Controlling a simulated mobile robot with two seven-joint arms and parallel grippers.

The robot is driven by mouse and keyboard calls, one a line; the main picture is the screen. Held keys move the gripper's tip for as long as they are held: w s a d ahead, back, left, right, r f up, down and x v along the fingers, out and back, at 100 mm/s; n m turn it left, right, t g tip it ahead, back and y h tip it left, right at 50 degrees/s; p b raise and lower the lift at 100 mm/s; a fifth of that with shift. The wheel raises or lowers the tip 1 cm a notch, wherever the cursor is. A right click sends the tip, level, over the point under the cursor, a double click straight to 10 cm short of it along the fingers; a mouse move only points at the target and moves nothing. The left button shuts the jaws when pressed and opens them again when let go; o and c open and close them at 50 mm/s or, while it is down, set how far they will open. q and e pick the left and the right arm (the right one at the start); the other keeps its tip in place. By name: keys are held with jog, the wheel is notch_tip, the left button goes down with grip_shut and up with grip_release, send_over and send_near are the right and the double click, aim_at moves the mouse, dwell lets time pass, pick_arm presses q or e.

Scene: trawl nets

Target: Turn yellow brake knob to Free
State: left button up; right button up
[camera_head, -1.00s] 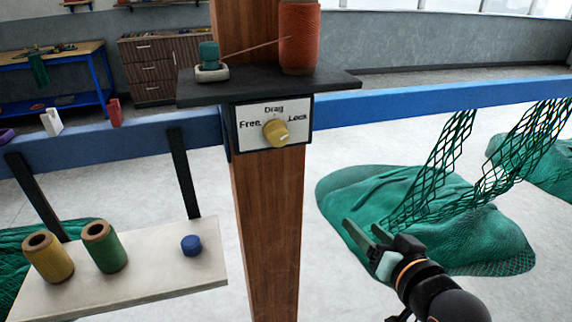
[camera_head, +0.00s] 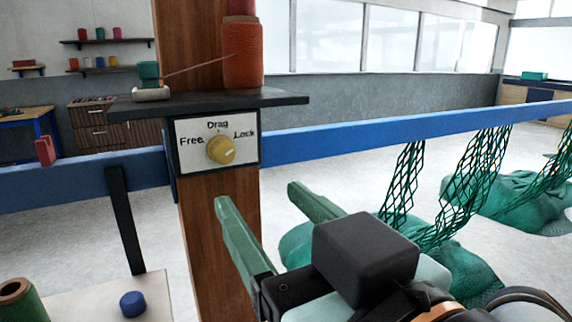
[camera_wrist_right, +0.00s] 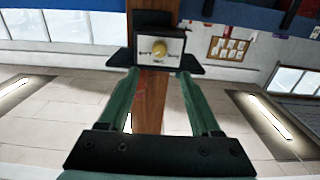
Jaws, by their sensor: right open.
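The yellow brake knob (camera_head: 221,150) sits on a white panel (camera_head: 190,160) with the words Free at left, Drag at top and Lock at right. Its pale mark lies on the right side, toward Lock. My right gripper (camera_head: 258,195) is open and empty, its green fingers below and in front of the panel, apart from the knob. In the right wrist view, the knob (camera_wrist_right: 159,48) shows just beyond and between the open fingertips (camera_wrist_right: 157,73), with the panel upside down. My left gripper is not in view.
The panel is on a wooden post (camera_head: 205,235) under a black shelf (camera_head: 208,104) bearing an orange twine spool (camera_head: 243,60). A blue rail (camera_head: 400,124) runs behind, with green nets (camera_head: 465,195) hanging at right. A blue cap (camera_head: 132,304) lies on a pale shelf at lower left.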

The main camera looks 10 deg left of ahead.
aim_at(225, 156)
pick_arm(q)
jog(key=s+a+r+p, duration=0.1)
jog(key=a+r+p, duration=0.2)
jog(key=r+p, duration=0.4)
jog(key=p, duration=0.3)
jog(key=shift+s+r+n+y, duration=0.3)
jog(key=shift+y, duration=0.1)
pick_arm(e)
jog(key=x, duration=1.2)
jog(key=shift+w+a, duration=0.1)
jog(key=shift+w, duration=0.05)
jog(key=shift+c, duration=0.2)
grip_shut()
